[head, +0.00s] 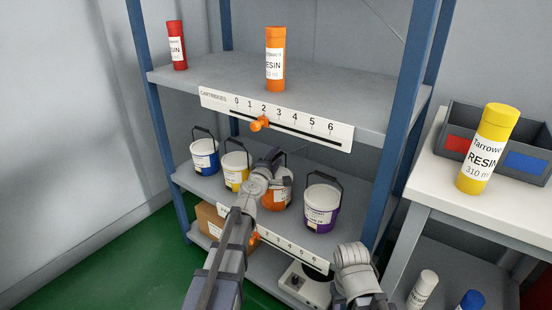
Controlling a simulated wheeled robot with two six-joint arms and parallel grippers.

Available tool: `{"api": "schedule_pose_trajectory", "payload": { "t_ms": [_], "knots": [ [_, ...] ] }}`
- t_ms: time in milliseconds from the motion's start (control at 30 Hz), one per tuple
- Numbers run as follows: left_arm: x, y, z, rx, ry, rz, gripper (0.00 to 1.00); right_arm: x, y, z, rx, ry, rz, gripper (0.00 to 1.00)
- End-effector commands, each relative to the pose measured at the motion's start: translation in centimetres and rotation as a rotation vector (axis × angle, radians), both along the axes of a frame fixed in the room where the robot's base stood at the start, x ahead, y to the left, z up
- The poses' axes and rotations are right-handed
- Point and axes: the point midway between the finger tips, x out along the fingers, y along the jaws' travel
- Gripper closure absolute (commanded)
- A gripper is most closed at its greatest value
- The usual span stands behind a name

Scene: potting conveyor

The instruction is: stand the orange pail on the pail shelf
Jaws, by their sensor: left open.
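The orange pail (281,194) stands upright on the middle shelf (199,188) of the blue-framed rack, between a yellow pail (237,172) and a purple pail (321,203). My left gripper (270,158) is in front of it and hides its left side and part of its top. The left gripper is open; its fingers are close to the pail's handle, but I cannot tell whether they touch it. A blue pail (205,157) stands at the left end of the row. My right arm shows at the lower right, but its fingers do not.
The upper shelf (215,77) holds a red and an orange cartridge (275,58), with a numbered scale (300,124) on its edge. Below are a cardboard box (208,219) and a white device (304,287). A bench at right holds a yellow cartridge (488,150) and a grey bin (532,157).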

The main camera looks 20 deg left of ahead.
Motion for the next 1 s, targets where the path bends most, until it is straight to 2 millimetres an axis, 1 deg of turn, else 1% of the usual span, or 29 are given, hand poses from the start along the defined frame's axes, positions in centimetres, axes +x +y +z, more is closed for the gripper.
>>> {"api": "schedule_pose_trajectory", "payload": {
  "t_ms": [167, 267, 367, 467, 700, 800, 900, 1000],
  "knots": [
    [0.0, 0.0, 0.3, 0.0, 0.0, 0.0, 0.52, 0.0, 0.0, 0.3, 0.0, 0.0, 0.0, 0.5],
    [-0.8, 0.0, 0.3, 0.0, 0.0, 0.0, 0.52, 0.0, 0.0, 0.3, 0.0, 0.0, 0.001, 0.5],
    [-2.1, 0.1, 0.4, 0.0, 0.0, 0.0, 0.52, 0.0, 0.0, 0.4, 0.0, 0.0, 0.001, 0.5],
    [-3.8, 0.2, 0.5, 0.001, 0.0, 0.0, 0.52, 0.0, 0.0, 0.5, 0.0, 0.0, 0.001, 0.5],
    [-8.9, 0.5, 0.8, -0.001, 0.0, 0.001, 0.52, 0.0, 0.0, 0.8, 0.0, 0.0, 0.002, 0.5],
    [-10.6, 0.6, 0.9, 0.001, 0.0, 0.0, 0.52, 0.0, 0.0, 0.8, 0.0, 0.0, 0.002, 0.5],
    [-11.7, 0.8, 0.9, 0.0, 0.0, 0.001, 0.52, 0.0, 0.0, 0.9, 0.0, 0.0, 0.002, 0.5],
    [-12.1, 0.8, 0.9, 0.0, 0.0, 0.001, 0.52, 0.0, 0.0, 0.9, 0.0, 0.0, 0.002, 0.5]
  ]
}}
